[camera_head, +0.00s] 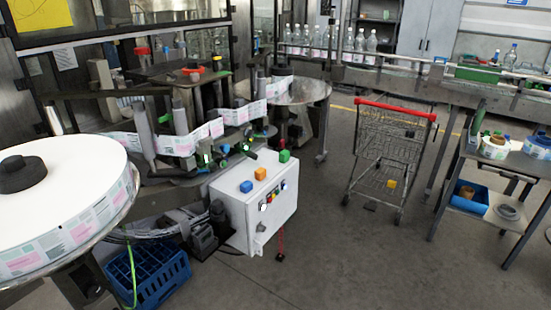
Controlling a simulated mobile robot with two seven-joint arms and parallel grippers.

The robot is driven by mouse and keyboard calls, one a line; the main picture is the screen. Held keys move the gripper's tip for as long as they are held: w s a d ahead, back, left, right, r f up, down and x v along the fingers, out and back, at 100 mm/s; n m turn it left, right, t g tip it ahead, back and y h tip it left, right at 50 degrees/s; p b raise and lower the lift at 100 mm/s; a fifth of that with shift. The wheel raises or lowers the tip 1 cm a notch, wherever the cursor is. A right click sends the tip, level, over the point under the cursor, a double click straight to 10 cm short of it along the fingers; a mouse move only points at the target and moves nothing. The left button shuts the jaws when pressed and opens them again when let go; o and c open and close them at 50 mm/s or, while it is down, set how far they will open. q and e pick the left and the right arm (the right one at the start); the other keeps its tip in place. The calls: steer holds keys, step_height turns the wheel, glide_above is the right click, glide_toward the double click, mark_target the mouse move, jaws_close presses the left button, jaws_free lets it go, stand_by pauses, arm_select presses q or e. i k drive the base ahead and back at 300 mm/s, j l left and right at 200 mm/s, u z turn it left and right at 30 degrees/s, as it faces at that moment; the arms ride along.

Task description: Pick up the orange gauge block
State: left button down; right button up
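The orange gauge block (260,174) is a small cube on the top face of a white control box (232,205). A blue block (246,186) sits to its front left, and a green block (284,156) sits to its back right. The three blocks stand apart in a slanting row. Neither of my grippers is in view.
Labelling machinery with a label web (183,146) stands behind and left of the box. A large label reel (62,205) fills the left, above a blue crate (150,275). A shopping cart (393,150) stands right. Floor in front of the box is mostly clear.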

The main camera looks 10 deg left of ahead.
mark_target(261, 173)
steer(key=i+j+u, duration=0.1)
steer(key=i+u, duration=0.15)
steer(key=i, duration=0.2)
steer(key=i+u, duration=0.3)
steer(key=i, duration=0.15)
